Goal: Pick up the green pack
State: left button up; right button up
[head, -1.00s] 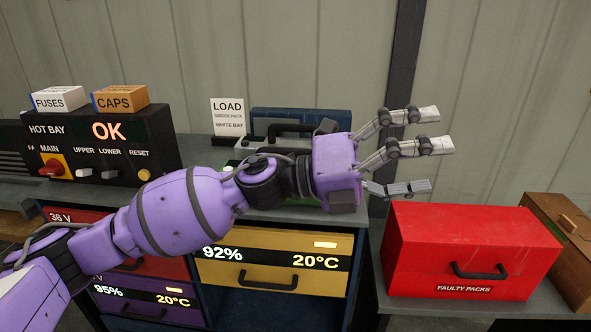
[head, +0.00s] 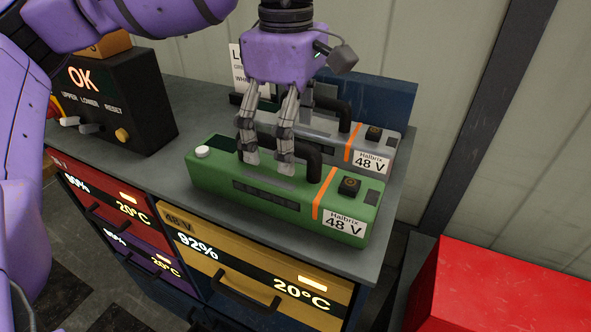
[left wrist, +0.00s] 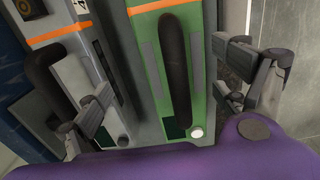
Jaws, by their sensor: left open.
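The green pack (head: 285,208) lies on the grey bench top near its front edge. It has an orange stripe, a "48 V" label, a white knob at its left end and a black arched handle (head: 313,160). My left gripper (head: 266,158) points down over the pack, its open fingers at the handle. In the left wrist view the green pack (left wrist: 212,72) runs lengthwise under the palm, with the handle (left wrist: 175,65) between the spread fingers. No finger clearly presses on the handle. My right gripper is not in view.
A similar grey pack (head: 378,148) lies close behind, one finger of mine near it in the left wrist view. A blue case (head: 390,98) stands behind that. The black control box (head: 125,110) is at left. A red box (head: 510,290) is at lower right.

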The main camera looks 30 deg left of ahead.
aim_at(279, 175)
pick_arm(q)
jog(key=shift+s+a+f, duration=0.25)
jog(key=shift+s+f, duration=0.25)
jog(key=shift+f, duration=0.05)
jog(key=shift+s+a+f, duration=0.25)
jog(key=shift+s+f, duration=0.25)
jog(key=shift+f, duration=0.05)
notch_tip(279, 175, down, 5)
jog(key=shift+s+a+r, duration=0.1)
jog(key=shift+r, duration=0.1)
jog(key=shift+f, duration=0.35)
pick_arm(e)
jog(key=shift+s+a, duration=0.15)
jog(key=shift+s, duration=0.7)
pick_arm(q)
jog(key=shift+c, duration=0.3)
jog(key=c, duration=2)
jog(key=shift+w+r, duration=0.2)
jog(key=shift+c, duration=0.5)
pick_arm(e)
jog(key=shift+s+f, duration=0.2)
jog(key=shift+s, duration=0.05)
